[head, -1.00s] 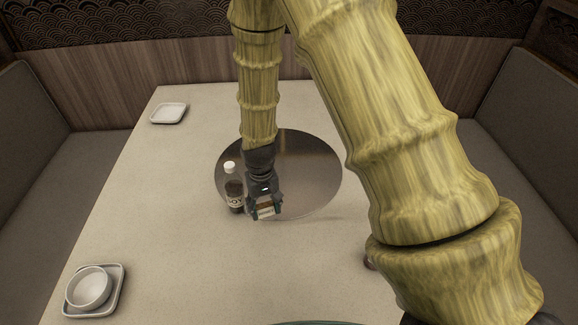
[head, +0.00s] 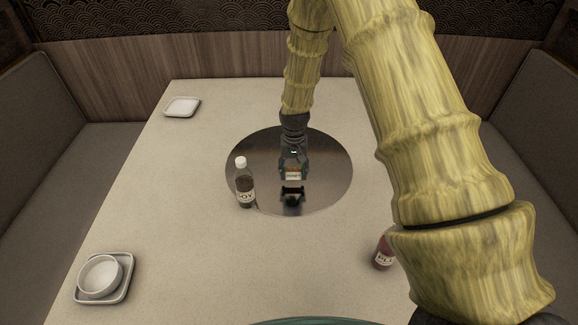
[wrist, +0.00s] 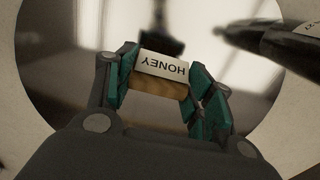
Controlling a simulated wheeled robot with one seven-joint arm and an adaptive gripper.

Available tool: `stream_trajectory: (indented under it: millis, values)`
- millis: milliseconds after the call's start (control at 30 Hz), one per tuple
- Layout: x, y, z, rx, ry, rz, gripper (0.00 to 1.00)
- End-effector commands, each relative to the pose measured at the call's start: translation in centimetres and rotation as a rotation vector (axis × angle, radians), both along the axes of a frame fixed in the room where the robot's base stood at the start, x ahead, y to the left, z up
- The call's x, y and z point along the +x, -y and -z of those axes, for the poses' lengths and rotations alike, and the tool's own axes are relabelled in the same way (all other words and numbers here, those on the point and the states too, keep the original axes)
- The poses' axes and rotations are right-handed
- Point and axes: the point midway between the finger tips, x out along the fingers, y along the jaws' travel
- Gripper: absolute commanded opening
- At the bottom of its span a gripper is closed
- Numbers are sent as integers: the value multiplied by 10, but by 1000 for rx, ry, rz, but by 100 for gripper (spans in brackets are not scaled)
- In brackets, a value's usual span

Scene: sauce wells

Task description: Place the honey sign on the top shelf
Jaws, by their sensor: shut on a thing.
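The honey sign (head: 293,176) is a small block with a white face and brown wood, held in my gripper (head: 293,170). In the wrist view the sign (wrist: 162,66) reads HONEY upside down, and the teal fingers of my gripper (wrist: 163,82) are shut on its two ends. My gripper holds it above the round shiny disc (head: 325,165) in the table, where its reflection shows below. No top shelf can be made out in these frames.
A soy bottle (head: 245,187) stands on the disc's left edge, left of my gripper. A red-brown bottle (head: 382,252) stands partly behind my arm. White dishes (head: 104,276) sit front left, and a small white dish (head: 182,106) back left. The table (head: 190,230) is mostly clear.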

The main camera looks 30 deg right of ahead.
Motion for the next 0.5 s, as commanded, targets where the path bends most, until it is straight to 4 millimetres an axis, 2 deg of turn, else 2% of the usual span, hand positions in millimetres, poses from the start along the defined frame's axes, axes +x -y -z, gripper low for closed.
stream_trajectory:
  millis: [100, 200, 333, 500]
  values:
    - [23, 4, 0, 0, 1, 0, 34]
    - [37, 6, 2, 1, 0, 0, 34]
    - [46, 7, 4, 1, 0, 0, 34]
    - [48, 7, 8, 0, -1, 0, 34]
